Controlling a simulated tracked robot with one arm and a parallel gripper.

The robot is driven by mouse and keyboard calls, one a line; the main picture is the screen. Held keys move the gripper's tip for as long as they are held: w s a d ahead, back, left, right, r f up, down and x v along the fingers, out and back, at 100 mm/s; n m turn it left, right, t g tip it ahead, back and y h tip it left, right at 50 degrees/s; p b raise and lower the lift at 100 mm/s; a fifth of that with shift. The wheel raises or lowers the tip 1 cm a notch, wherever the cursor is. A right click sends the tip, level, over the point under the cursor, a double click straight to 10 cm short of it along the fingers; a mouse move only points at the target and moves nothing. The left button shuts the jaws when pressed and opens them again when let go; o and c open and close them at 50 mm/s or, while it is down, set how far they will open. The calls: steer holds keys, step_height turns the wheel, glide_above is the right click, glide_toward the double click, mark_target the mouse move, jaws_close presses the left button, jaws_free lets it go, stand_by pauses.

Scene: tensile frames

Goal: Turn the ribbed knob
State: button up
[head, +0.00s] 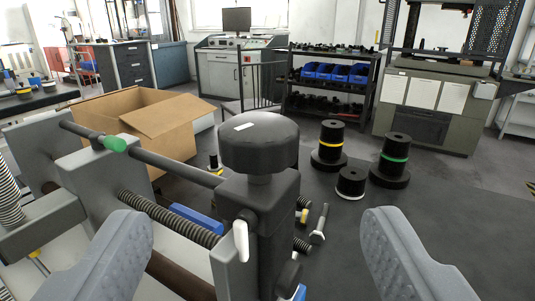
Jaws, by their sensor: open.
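A dark, round, thick knob (258,143) with a small pale label on top sits on a short neck above a dark upright post (257,198). Ribs on its side cannot be clearly made out. My gripper (257,220) is open, with one grey padded finger at the lower left and one at the lower right. The knob appears between the fingers and farther up the picture; neither finger appears to touch it. The post's base is hidden at the bottom edge.
An open cardboard box (175,145) stands behind. Black stacked cylinders (332,146) and a bolt (319,224) are right of it. Dark floor at right is mostly clear.

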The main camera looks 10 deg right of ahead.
mark_target(260, 115)
steer(key=w, duration=0.7)
steer(key=w+d, duration=0.1)
steer(key=w, duration=0.3)
steer(key=shift+w+p, duration=0.15)
steer(key=shift+p, duration=0.15)
steer(key=shift+w+d+r, duration=0.1)
steer(key=shift+w+d, duration=0.05)
steer(key=shift+w, duration=0.85)
steer(key=c, duration=1)
